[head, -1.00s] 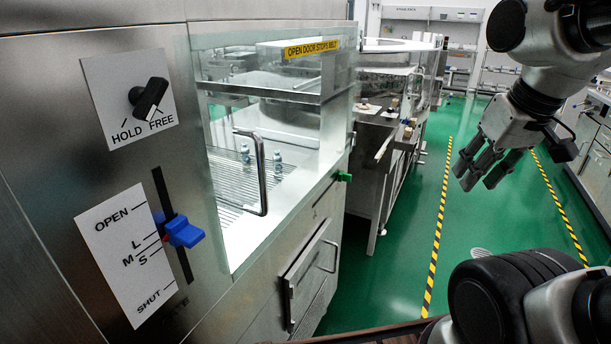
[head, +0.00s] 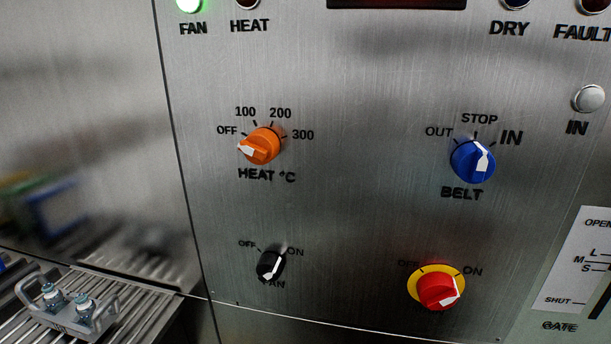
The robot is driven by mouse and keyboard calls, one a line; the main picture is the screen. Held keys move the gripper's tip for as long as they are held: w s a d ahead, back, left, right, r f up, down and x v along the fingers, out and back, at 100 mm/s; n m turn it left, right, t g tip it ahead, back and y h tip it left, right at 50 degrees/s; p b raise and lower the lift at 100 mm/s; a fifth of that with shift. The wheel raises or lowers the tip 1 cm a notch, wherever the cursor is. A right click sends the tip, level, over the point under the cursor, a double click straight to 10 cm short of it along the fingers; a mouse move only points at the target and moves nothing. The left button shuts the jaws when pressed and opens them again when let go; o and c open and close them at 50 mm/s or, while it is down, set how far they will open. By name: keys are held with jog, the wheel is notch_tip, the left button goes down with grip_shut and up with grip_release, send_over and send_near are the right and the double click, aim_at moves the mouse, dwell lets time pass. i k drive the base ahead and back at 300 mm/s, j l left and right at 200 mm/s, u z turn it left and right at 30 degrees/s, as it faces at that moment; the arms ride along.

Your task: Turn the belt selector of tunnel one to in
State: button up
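The belt selector (head: 472,161) is a blue round knob on the steel panel, right of centre in the head view. The word BELT is below it, and OUT, STOP and IN are marked around its top. Which tunnel this panel belongs to is not readable here. My gripper is not in this view.
An orange heat knob (head: 260,146), a black fan knob (head: 269,265) and a red main knob on a yellow ring (head: 438,290) share the panel. A green fan lamp (head: 189,4) is lit.

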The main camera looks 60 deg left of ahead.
aim_at(472, 162)
jog(key=u, duration=2.2)
